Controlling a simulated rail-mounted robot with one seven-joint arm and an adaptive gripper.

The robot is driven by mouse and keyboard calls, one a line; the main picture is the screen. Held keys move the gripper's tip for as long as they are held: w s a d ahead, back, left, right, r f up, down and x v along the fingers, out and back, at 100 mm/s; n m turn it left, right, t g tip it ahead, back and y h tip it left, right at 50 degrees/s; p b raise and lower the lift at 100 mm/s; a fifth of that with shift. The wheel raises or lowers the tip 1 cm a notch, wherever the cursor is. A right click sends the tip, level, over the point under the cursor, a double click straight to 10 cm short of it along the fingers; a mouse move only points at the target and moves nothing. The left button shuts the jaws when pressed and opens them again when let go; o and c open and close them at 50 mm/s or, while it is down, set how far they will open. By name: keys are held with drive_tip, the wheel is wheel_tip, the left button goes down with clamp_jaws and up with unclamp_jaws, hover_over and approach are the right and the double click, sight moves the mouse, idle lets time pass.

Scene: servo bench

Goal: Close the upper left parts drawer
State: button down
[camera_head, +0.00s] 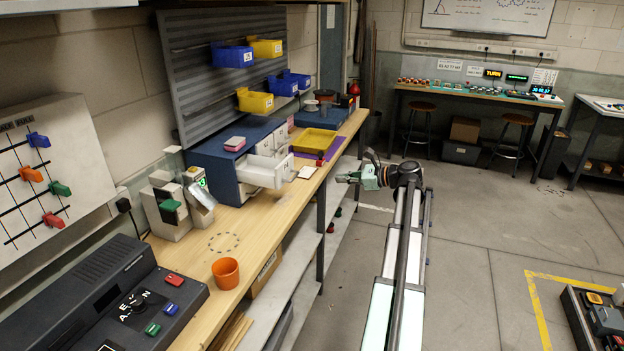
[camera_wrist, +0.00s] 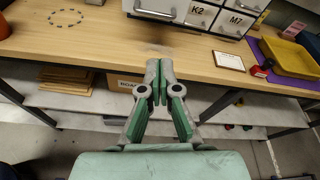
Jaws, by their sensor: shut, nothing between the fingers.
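The blue parts cabinet (camera_head: 221,172) stands on the wooden bench with its white drawers facing the bench's front edge. Its upper left drawer (camera_head: 268,174) is pulled well out, and its open top shows. In the wrist view a white drawer front (camera_wrist: 155,9) is cut off by the top edge, left of drawers labelled K2 (camera_wrist: 199,14) and M7 (camera_wrist: 237,20). My gripper (camera_head: 341,178) is off the bench's front side, to the right of the open drawer and apart from it. Its fingers (camera_wrist: 158,82) are together and empty.
A small framed card (camera_head: 307,172), a red item (camera_wrist: 260,71) and a yellow tray (camera_head: 314,141) on a purple mat lie right of the drawers. An orange cup (camera_head: 226,273) stands nearer on the bench.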

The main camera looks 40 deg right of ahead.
sight(296, 176)
drive_tip(key=w+a+f+m+p, duration=0.1)
drive_tip(key=w+a+p, duration=0.1)
drive_tip(key=w, duration=0.4)
drive_tip(key=w+a+f+m+p, duration=0.1)
drive_tip(key=w+a+p, duration=0.1)
drive_tip(key=w+a, duration=0.3)
drive_tip(key=shift+w+m+y, duration=0.3)
drive_tip(key=shift+w+y, duration=0.1)
drive_tip(key=shift+w, duration=0.15)
